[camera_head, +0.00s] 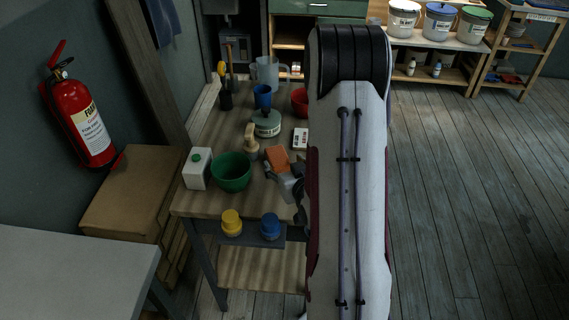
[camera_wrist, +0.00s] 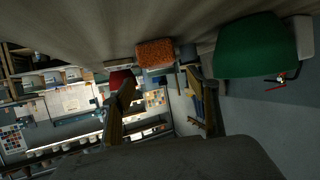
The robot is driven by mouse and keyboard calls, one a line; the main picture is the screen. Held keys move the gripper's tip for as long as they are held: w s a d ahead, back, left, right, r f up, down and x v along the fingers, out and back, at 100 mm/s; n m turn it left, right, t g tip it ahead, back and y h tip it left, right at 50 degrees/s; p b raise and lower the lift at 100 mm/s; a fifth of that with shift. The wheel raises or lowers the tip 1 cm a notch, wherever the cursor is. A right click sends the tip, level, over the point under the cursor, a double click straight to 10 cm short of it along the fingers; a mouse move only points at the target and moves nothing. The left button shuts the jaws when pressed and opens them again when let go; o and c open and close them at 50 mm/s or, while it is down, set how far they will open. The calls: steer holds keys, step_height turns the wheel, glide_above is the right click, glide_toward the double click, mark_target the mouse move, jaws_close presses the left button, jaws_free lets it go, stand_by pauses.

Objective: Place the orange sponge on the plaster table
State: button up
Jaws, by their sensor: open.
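The orange sponge (camera_head: 277,159) lies on the wooden table (camera_head: 205,133), near its front right. In the wrist view, which looks upside down, the sponge (camera_wrist: 154,53) is against the table surface (camera_wrist: 90,25), just beyond my fingertips and roughly in line with the gap between them. My gripper (camera_wrist: 160,80) is open, with one finger on each side and nothing between them. In the head view my gripper (camera_head: 285,181) is low over the table on the near side of the sponge. My arm hides the table's right side.
A green bowl (camera_head: 231,172), a white box (camera_head: 197,169) and a beige-handled tool (camera_head: 251,141) stand left of the sponge. Behind are a grey-green lidded pot (camera_head: 266,123), a blue cup (camera_head: 262,95) and a red bowl (camera_head: 299,101). Yellow (camera_head: 231,222) and blue jars (camera_head: 270,226) sit on a lower front shelf.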

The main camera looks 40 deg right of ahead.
stand_by(0.3)
steer(key=shift+w+a+r, duration=0.35)
steer(key=shift+a+r, duration=0.2)
steer(key=shift+r, duration=0.15)
steer(key=s+a+r+n+g+y, duration=0.2)
steer(key=s+a+r+g, duration=0.15)
steer(key=a+r, duration=0.9)
steer(key=s+a+r+n+g+y, duration=0.1)
steer(key=s+a+r, duration=0.2)
steer(key=s+a, duration=0.4)
steer(key=s+a+r+n+g+y, duration=0.1)
steer(key=s+a+r+g+y, duration=0.1)
steer(key=s+a, duration=0.5)
steer(key=s+r, duration=0.1)
steer(key=s, duration=0.5)
steer(key=shift+s+a+r, duration=0.15)
steer(key=shift+s+a, duration=0.1)
